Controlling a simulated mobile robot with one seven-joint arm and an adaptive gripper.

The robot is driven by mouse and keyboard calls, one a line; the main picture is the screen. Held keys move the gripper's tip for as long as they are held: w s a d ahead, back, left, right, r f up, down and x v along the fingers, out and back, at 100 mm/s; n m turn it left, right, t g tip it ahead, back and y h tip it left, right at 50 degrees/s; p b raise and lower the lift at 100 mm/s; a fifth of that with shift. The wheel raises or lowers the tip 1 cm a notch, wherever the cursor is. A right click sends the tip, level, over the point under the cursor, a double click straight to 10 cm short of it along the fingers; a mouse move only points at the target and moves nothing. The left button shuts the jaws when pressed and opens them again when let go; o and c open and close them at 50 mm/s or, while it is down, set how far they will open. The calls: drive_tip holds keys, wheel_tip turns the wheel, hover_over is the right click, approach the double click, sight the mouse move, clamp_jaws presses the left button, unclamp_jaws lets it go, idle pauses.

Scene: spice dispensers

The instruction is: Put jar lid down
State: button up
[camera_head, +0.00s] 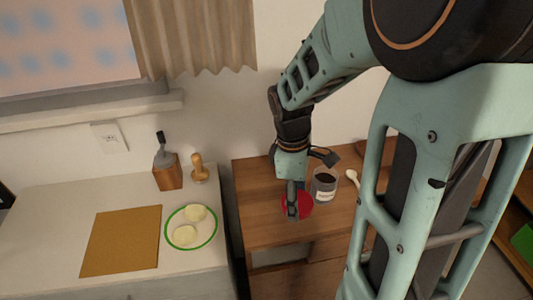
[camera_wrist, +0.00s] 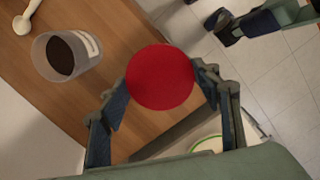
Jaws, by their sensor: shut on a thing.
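The red round jar lid (camera_wrist: 160,77) is held between the two fingers of my gripper (camera_wrist: 162,84) in the wrist view. In the head view the lid (camera_head: 304,207) shows under my gripper (camera_head: 291,204), over the wooden table (camera_head: 265,233) near its front. I cannot tell whether the lid touches the tabletop. The open glass jar (camera_head: 325,185) with dark contents and a white label stands just right of and behind the lid. The jar also shows at the left in the wrist view (camera_wrist: 72,55).
A white spoon (camera_head: 352,177) lies right of the jar. On the white counter to the left are a green-rimmed plate (camera_head: 190,244) with pale round pieces, a brown board (camera_head: 120,241), a wooden block (camera_head: 167,175) and a wooden pestle (camera_head: 199,170). The table's left part is clear.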

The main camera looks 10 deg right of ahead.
drive_tip(key=w+a+f, duration=0.1)
drive_tip(key=w+f, duration=0.1)
drive_tip(key=w, duration=0.1)
drive_tip(key=w+a+f, duration=0.1)
drive_tip(key=w+f, duration=0.1)
drive_tip(key=w+a+f, duration=0.1)
drive_tip(key=w+f, duration=0.2)
drive_tip(key=shift+w+f+p, duration=0.1)
drive_tip(key=shift+w+p, duration=0.2)
drive_tip(key=shift+p, duration=0.1)
drive_tip(key=shift+w+a+f, duration=0.15)
drive_tip(key=shift+w+f, duration=0.25)
drive_tip(key=shift+f, duration=1.6)
drive_tip(key=shift+f, duration=0.1)
drive_tip(key=shift+f, duration=0.15)
drive_tip(key=o, duration=1.1)
